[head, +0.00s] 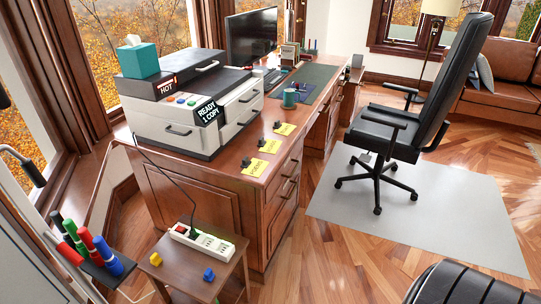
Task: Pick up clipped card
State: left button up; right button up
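Three yellow cards with black clips lie in a row along the right side of the wooden desk top, in front of the printer. The far card (285,129) is nearest the teal mug. The middle card (270,146) lies a little closer to me. The near card (254,168) is closest to the desk's near edge and bears dark writing too small to read. A black clip sits at the left edge of each card.
The wooden desk (190,180) carries a printer (190,130) with "HOT" and "READY 1 COPY" displays, and a teal mug (289,98). A side table (170,272) holds a power strip (203,242). Colored markers (88,243) stand at left. An office chair (400,130) stands right.

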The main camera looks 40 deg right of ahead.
aim_at(255, 167)
jog(key=z, duration=1.1)
jog(key=u, duration=2.35)
jog(key=z, duration=2.3)
jog(key=i+l, duration=0.1)
